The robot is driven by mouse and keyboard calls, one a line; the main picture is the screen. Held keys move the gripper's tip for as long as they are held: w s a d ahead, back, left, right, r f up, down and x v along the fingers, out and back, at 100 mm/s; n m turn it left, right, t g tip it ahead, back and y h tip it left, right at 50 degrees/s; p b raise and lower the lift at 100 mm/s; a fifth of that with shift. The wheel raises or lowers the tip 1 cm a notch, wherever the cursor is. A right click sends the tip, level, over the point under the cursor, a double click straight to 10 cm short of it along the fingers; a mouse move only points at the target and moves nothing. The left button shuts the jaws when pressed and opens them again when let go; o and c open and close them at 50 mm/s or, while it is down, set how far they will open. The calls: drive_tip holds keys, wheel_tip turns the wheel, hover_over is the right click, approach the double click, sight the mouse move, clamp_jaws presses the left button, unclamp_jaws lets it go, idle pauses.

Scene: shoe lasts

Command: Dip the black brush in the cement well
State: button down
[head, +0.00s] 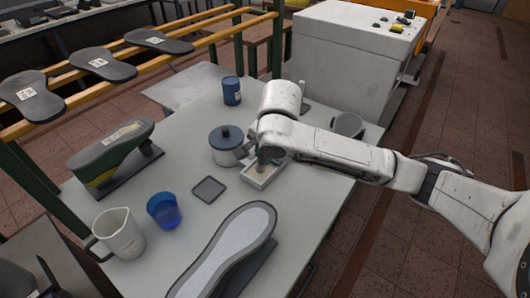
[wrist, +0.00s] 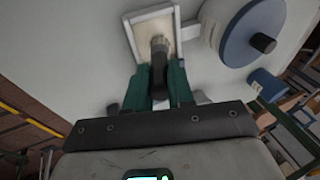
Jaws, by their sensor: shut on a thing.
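The cement well is a small white square tray with a beige inside; its rim (head: 250,183) shows in the head view below my gripper (head: 265,157). In the wrist view the well's rim (wrist: 130,36) is at top centre. The black brush (wrist: 158,78) is between the two green fingers of my gripper (wrist: 157,92), which is shut on its handle. The brush's greyish head reaches over the well's inside. I cannot tell how deep the tip is. In the head view my gripper hides most of the brush.
A grey pot with a blue lid (head: 227,137) stands close beside the well. A dark square pad (head: 208,189), a blue cup (head: 164,210), a white jug (head: 119,233) and a large shoe sole (head: 233,250) are nearer. A blue can (head: 231,91) stands behind.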

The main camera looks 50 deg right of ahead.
wheel_tip(320, 180, up, 7)
drive_tip(key=p, duration=0.6)
drive_tip(key=shift+p, duration=0.35)
idle(0.7)
